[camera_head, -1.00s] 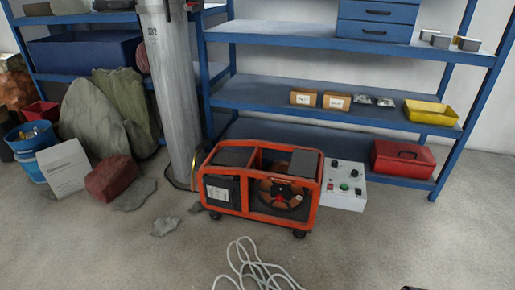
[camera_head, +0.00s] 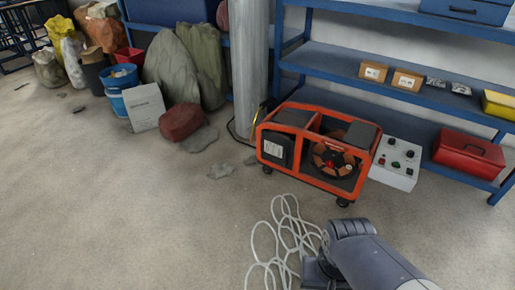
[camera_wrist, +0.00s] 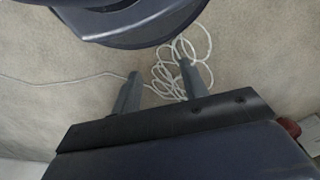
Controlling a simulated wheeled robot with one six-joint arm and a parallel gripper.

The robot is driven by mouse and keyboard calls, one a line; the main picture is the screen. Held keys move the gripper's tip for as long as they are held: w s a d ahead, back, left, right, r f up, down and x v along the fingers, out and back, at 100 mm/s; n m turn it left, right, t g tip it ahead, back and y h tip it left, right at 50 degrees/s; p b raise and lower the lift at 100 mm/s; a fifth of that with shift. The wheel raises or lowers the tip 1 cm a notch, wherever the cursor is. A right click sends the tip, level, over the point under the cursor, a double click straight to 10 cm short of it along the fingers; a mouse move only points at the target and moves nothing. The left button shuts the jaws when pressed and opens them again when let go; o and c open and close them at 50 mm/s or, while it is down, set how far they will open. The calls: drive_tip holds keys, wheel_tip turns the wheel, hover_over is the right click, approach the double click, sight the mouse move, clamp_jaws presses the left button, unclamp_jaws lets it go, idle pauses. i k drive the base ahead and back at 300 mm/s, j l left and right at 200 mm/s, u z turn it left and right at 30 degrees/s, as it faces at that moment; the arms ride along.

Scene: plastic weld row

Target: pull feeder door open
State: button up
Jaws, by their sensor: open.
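The feeder (camera_head: 317,150) is an orange-framed machine on small wheels, standing on the floor in the head view. A dark box with a white label (camera_head: 275,149) fills its left part, and a dark spool with an orange hub (camera_head: 334,160) shows in its right part. I cannot tell which panel is the door, nor see a handle clearly. My gripper (camera_wrist: 159,69) is open and empty in the wrist view, its two fingers over the floor and the pale coiled cable (camera_wrist: 165,78). In the head view my arm is low on the right, in front of the feeder and apart from it.
A grey control box (camera_head: 396,164) stands right of the feeder. The pale cable (camera_head: 284,235) lies coiled on the floor before it. Behind are a grey column (camera_head: 249,70) and blue shelving (camera_head: 345,60) with a red toolbox (camera_head: 468,152). The floor at left front is clear.

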sight(278, 149)
drive_tip(key=i+l+u, duration=0.2)
drive_tip(key=i, duration=0.25)
drive_tip(key=i+l+u, duration=0.2)
drive_tip(key=i, duration=0.3)
drive_tip(key=i+l+u, duration=0.2)
drive_tip(key=i, duration=0.25)
